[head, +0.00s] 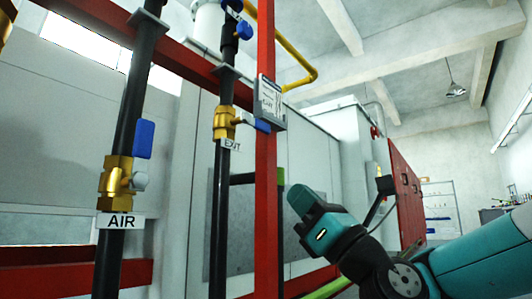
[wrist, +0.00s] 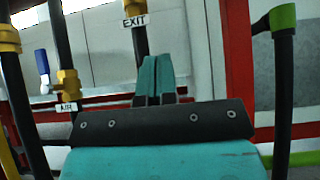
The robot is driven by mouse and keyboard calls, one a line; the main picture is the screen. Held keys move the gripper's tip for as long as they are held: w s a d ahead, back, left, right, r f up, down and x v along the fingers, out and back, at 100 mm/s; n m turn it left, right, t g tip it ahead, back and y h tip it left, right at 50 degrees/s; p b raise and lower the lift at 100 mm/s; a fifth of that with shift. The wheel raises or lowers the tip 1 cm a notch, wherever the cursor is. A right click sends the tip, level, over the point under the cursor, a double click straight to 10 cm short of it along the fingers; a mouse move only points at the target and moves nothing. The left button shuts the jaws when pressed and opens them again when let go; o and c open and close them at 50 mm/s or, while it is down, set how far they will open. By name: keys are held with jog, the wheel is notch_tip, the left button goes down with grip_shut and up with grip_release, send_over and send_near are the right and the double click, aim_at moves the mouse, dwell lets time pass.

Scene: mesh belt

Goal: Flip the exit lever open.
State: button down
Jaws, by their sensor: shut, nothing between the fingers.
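The brass exit valve (head: 224,122) sits on a black pipe, with an EXIT label (head: 232,145) below it. Its blue exit lever (head: 262,126) points sideways to the right, roughly level, and reaches the red post. In the wrist view the EXIT label (wrist: 135,20) and the bottom of the brass valve (wrist: 135,6) show at the top; the lever is not visible there. My gripper (wrist: 154,63) is shut and empty, its teal fingers together below the label in that view. In the head view my gripper end (head: 303,203) is right of the red post, lower than the lever and apart from it.
The AIR valve (head: 117,180) with an upright blue lever (head: 144,138) stands at the left. The red post (head: 265,180) with a grey tag box (head: 270,103) stands between the exit pipe and my gripper in the head view. A green-capped black bar (wrist: 283,60) is at the right of the wrist view.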

aim_at(257, 123)
jog(key=s+d+r+p+x, duration=0.1)
jog(key=r+p+x, duration=0.1)
jog(key=p+x, duration=1)
jog(key=shift+r+p, duration=0.3)
jog(key=shift+p, duration=0.25)
